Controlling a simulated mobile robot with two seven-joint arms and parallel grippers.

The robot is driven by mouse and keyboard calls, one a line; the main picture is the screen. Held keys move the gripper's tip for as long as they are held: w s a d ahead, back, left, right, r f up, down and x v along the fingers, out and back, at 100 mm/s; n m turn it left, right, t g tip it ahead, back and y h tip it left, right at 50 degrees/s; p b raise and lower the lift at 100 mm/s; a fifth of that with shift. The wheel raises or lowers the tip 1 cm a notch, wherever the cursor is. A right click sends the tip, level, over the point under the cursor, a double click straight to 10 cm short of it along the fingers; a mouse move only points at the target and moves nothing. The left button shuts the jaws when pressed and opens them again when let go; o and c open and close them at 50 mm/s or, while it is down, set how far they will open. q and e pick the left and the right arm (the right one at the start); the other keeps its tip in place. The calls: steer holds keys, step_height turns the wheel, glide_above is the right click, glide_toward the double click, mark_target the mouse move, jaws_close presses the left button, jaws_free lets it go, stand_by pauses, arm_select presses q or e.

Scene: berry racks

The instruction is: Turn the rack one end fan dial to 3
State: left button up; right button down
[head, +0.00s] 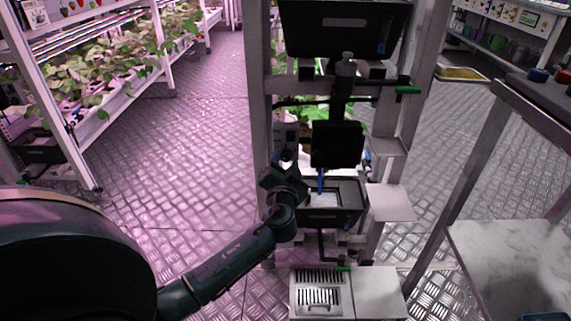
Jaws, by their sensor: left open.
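The end of a grey rack (257,120) stands upright in the centre of the head view. A narrow grey box (286,133) is on its left side, just inside the left post. I cannot make out the fan dial or its setting; it is too small or hidden behind my gripper. My left arm reaches in from the lower left. My left gripper (286,158) is open at the lower end of the grey box, and I cannot tell if it touches anything. My right gripper is not in view.
Black bins sit on the rack, one at the top (342,22) and one lower (335,216). A white vented box (320,291) is at its foot. Planted shelves (120,105) stand left and a bench (510,260) right. The floor aisle between the planted shelves and the rack is clear.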

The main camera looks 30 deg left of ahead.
arm_select(q)
jaws_close()
stand_by(0.3)
